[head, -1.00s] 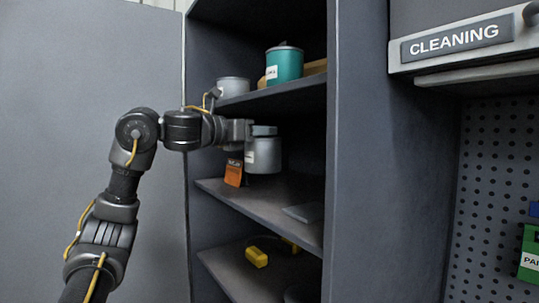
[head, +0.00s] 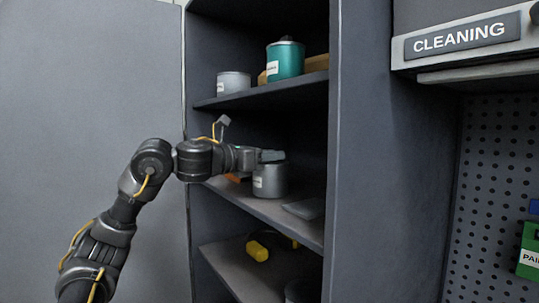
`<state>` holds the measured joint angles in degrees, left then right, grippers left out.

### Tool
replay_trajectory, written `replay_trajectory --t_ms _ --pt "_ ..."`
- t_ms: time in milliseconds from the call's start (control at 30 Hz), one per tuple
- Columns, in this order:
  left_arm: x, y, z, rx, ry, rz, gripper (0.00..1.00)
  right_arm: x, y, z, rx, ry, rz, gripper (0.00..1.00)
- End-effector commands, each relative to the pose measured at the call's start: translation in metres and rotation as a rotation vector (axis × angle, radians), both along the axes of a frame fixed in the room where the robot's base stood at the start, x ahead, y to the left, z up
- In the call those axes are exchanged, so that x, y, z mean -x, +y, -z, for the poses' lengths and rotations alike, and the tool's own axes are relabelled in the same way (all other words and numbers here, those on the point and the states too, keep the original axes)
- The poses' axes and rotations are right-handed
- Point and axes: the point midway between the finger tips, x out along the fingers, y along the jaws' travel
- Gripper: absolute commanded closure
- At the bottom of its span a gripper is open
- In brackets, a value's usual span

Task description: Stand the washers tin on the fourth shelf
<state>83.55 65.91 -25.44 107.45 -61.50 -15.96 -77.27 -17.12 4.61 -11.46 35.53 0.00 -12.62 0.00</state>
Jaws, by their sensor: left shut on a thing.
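A grey tin (head: 270,182) with a white label sits at the level of the middle visible shelf (head: 282,216). Its label is too small to read. My left gripper (head: 270,157) is shut on this tin at its upper part. The tin's base appears at or very near the shelf surface; I cannot tell whether it touches. My right gripper is not in view.
A flat grey item (head: 305,208) lies right of the tin. An orange packet (head: 234,178) is mostly hidden behind my wrist. The shelf above holds a teal tin (head: 285,61) and a grey tin (head: 233,83). A yellow item (head: 257,251) lies below. The cabinet side panel (head: 335,150) bounds the right.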

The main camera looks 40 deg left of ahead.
Motion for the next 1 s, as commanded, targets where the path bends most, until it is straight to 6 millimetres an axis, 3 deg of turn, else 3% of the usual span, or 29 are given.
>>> replay_trajectory --t_ms 300,333,500,833,1000 --pt "0.000 0.000 0.005 0.000 0.000 0.000 1.00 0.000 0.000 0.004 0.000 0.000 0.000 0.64" --pt "0.000 0.000 0.004 0.000 0.000 0.000 0.71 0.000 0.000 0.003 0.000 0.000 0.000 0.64" --pt "0.000 0.000 0.003 0.000 0.000 0.000 0.52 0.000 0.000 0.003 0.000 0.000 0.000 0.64" --pt "0.000 0.000 -0.003 0.000 -0.001 0.000 0.52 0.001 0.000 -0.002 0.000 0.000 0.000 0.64" --pt "0.025 0.008 0.003 -0.002 -0.003 -0.002 0.52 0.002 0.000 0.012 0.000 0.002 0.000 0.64"
